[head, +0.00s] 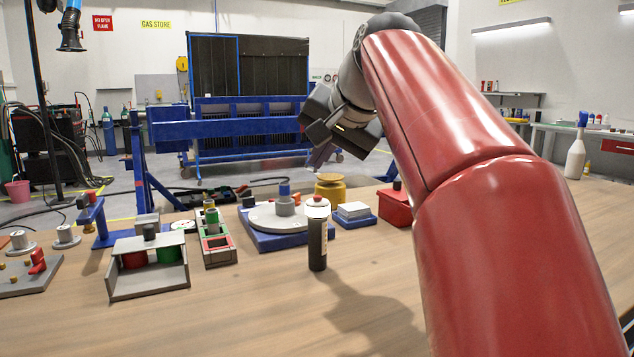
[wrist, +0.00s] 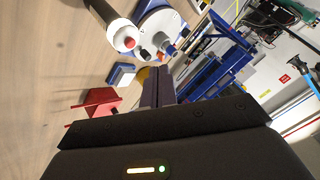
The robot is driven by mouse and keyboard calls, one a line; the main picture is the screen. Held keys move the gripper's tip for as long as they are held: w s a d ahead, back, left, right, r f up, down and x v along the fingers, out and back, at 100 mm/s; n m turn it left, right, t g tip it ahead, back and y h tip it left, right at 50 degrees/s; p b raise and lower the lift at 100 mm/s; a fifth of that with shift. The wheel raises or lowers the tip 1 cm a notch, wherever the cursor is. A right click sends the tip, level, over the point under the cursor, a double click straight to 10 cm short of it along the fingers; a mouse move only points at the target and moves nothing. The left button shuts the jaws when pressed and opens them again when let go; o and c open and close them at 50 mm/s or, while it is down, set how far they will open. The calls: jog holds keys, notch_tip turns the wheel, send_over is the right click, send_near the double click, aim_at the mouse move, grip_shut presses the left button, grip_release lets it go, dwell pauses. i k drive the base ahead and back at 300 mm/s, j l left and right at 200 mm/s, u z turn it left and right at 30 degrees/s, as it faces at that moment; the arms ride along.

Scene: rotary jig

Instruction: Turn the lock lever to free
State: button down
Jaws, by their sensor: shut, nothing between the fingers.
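The rotary jig is a round pale turntable (head: 262,216) on a blue base (head: 278,241), with a grey, blue-topped post (head: 285,199) on the disc. A small black part (head: 248,201) stands at its back left edge; I cannot tell whether it is the lock lever. The turntable also shows at the top of the wrist view (wrist: 158,22). My gripper (head: 318,153) is above and behind the jig's right side in the head view, touching nothing. Its fingers (wrist: 157,86) are together and empty in the wrist view.
A dark cylinder with a red and white top (head: 317,235) stands in front of the jig. A blue block with a white top (head: 354,214) and a red box (head: 396,207) are to the right. The front table is clear.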

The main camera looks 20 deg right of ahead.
aim_at(248, 202)
jog(key=k+l, duration=0.15)
jog(key=k, duration=0.85)
